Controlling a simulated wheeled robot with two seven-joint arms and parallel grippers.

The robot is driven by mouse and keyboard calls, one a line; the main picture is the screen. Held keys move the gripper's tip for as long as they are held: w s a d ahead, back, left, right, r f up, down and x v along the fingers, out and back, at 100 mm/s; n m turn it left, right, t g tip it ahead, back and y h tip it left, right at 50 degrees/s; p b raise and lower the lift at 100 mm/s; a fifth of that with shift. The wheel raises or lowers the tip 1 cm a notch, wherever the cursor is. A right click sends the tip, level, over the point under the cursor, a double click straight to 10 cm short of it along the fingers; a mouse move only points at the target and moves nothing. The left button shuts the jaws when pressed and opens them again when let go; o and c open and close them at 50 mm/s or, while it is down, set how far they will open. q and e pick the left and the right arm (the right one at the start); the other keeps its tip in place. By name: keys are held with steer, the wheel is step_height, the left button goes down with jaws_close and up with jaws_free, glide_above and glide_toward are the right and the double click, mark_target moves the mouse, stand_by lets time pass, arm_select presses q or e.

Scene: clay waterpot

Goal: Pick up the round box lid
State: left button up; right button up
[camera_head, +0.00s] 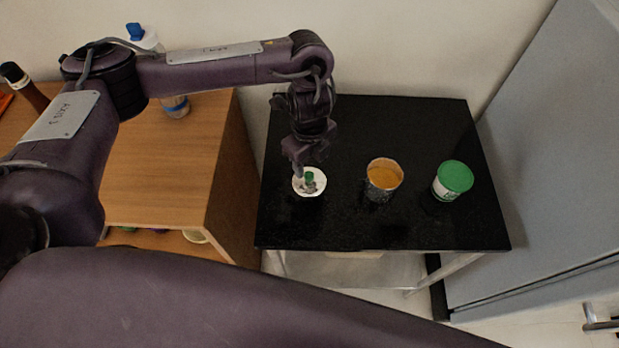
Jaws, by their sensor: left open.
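A small white round piece (318,187), which looks like the round box lid, lies on the black tabletop (340,225) toward its left side. A small green part and some dark detail show at its middle. My left gripper (306,174) points down over it and is open. The fingers cover part of its top side, and I cannot tell whether they touch it. My right gripper is not in view.
A dark pot with orange contents (383,177) stands right of the lid. A white tub with a green top (454,177) stands farther right. A wooden cabinet (165,170) with bottles adjoins at left. A grey panel (555,150) rises at right. The table's back right is clear.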

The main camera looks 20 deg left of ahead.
mark_target(309, 175)
arm_select(q)
step_height(309, 175, down, 5)
steer(key=shift+r+b, duration=0.1)
steer(key=shift+b, duration=0.35)
jaws_close()
steer(key=shift+r, duration=0.1)
